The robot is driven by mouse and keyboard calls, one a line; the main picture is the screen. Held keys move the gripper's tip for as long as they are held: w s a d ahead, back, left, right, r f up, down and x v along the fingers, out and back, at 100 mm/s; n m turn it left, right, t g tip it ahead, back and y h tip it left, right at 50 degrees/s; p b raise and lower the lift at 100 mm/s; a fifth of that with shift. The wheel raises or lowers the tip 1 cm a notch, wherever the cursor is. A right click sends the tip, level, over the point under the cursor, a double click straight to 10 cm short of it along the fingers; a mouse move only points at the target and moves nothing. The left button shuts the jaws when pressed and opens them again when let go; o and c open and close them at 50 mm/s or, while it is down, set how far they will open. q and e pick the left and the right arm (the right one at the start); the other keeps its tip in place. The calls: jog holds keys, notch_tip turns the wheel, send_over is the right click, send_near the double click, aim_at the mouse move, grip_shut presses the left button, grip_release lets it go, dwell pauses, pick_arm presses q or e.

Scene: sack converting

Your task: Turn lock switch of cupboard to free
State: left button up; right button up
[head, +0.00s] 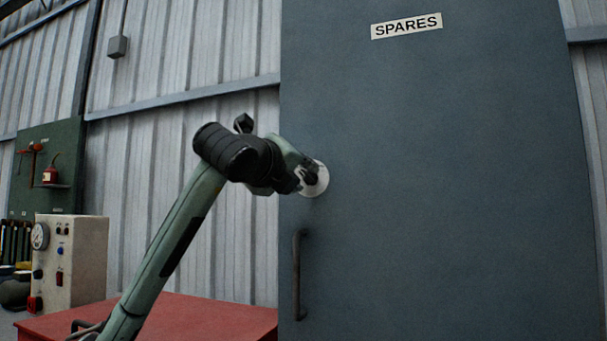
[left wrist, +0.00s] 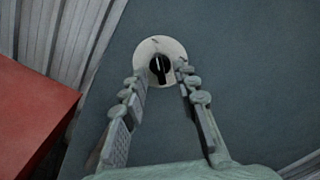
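The cupboard (head: 440,170) is a tall dark grey-blue door with a SPARES label. Its lock switch is a black knob (left wrist: 160,68) on a round pale plate (head: 321,180), near the door's left edge. In the left wrist view the knob has a light pointer line, and the plate (left wrist: 150,48) carries a small mark above it. My left gripper (head: 308,178) is at the plate in the head view and hides much of the knob. In the left wrist view my left gripper (left wrist: 161,80) has its fingers apart, one on each side of the knob; contact cannot be told. My right gripper is not in view.
A dark vertical handle (head: 297,275) is on the door below the switch. A red surface (head: 190,318) lies low at the left, under my left arm. A control box with a gauge (head: 75,262) stands farther left. Corrugated wall is behind.

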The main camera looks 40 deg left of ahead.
pick_arm(q)
jog(key=shift+w+a, duration=0.15)
jog(key=shift+w, duration=0.55)
grip_shut()
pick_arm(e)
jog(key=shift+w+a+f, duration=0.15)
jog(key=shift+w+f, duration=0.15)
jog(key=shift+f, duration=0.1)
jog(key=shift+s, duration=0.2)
